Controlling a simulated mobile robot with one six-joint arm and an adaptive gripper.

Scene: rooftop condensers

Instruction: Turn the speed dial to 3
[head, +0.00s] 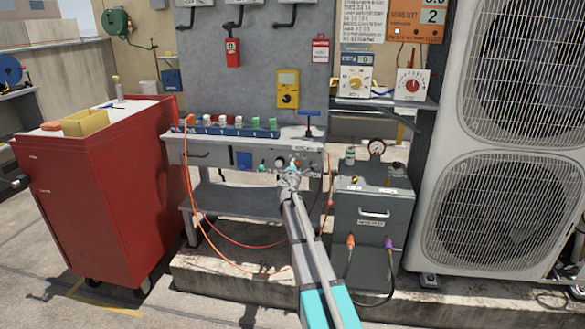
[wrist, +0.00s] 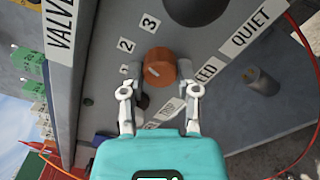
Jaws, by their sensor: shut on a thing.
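The speed dial (wrist: 162,66) is a round orange-brown knob on a grey panel in the wrist view. Its short white mark slants up and left, roughly towards the 2 label (wrist: 126,45); the exact setting is hard to tell. The 3 label (wrist: 150,22) is above it, and a partly covered label ending in "EED" (wrist: 208,70) is to its right. My gripper (wrist: 161,80) is shut on the dial, one finger on each side. In the head view my gripper (head: 291,172) is at the bench front and hides the dial.
A grey cabinet (head: 373,225) stands right of my arm, a red tool cart (head: 100,190) at left. Orange cables (head: 215,240) hang below the bench.

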